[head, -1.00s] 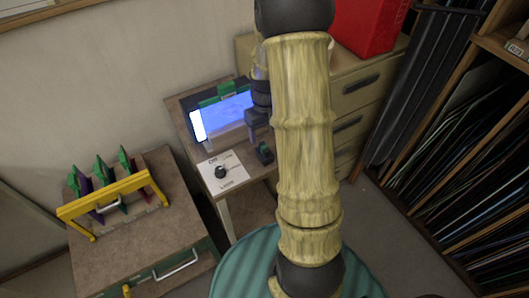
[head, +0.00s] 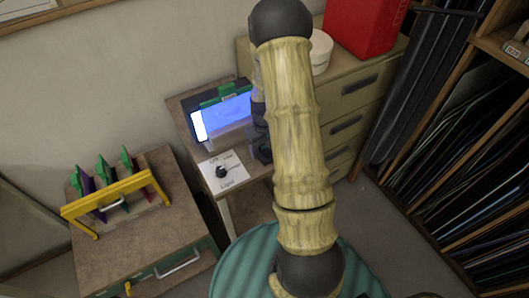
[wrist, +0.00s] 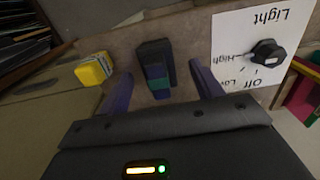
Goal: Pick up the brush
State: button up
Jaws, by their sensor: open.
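A short dark block with teal and purple bands, which I take to be the brush (wrist: 156,72), lies on the brown table top in the wrist view. My gripper (wrist: 160,82) is open, with one purple finger on each side of this block. The fingers look apart from it, and nothing is held. In the head view my arm covers most of the gripper and hides the block.
A white light-switch card with a black knob (head: 221,171) lies on the small table's front, beside a lit blue panel (head: 222,118). A yellow block (wrist: 94,69) lies left of my fingers in the wrist view. A drawer cabinet (head: 350,103) stands behind my arm.

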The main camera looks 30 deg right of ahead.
aim_at(265, 147)
jog(key=shift+w+d+f, duration=0.1)
jog(key=shift+f, duration=1.4)
jog(key=shift+c, duration=0.4)
jog(key=c, duration=1)
